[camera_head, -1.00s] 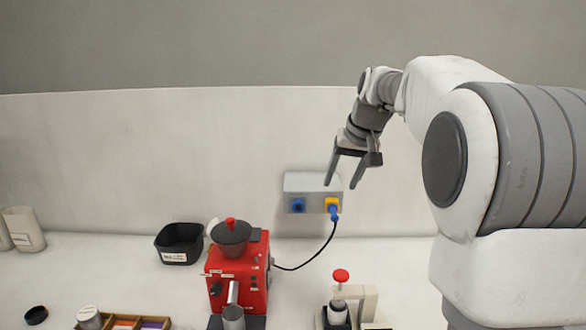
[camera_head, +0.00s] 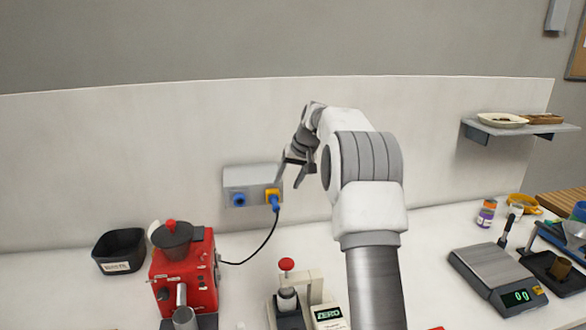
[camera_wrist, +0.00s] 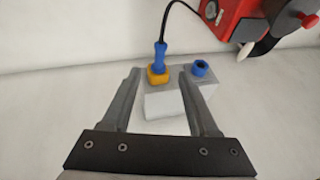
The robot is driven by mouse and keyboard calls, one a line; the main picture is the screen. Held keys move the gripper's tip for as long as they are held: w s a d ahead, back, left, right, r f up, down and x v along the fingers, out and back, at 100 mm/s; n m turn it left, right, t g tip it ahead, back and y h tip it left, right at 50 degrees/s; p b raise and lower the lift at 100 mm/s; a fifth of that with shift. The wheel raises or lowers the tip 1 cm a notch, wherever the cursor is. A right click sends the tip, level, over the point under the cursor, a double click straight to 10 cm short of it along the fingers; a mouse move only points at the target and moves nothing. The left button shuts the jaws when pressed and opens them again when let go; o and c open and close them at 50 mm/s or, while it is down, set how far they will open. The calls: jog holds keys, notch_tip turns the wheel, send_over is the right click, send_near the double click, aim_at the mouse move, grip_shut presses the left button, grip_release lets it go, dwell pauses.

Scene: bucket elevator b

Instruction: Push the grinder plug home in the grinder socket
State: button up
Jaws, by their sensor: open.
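The grinder plug (camera_head: 275,205) is blue, with a black cable running to the red grinder (camera_head: 185,274). It sits in the yellow grinder socket (camera_head: 272,194) on the grey wall box (camera_head: 250,178). In the wrist view the blue plug (camera_wrist: 160,56) stands up from the yellow socket (camera_wrist: 158,76); I cannot tell how deep it is in. My gripper (camera_head: 288,184) is open and empty, just above and right of the yellow socket in the head view. In the wrist view my fingertips (camera_wrist: 160,74) show on either side of the plug and socket, with no visible contact.
A blue socket (camera_head: 238,199) is left of the yellow one on the box. On the counter are a black bin (camera_head: 119,251), a press with a red knob (camera_head: 288,284) and a scale (camera_head: 496,276). A shelf (camera_head: 515,127) hangs at right. The wall around the box is bare.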

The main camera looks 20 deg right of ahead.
aim_at(276, 204)
jog(key=p+x, duration=0.1)
jog(key=x, duration=1)
jog(key=shift+f+p, duration=0.1)
jog(key=shift+p, duration=0.25)
grip_shut()
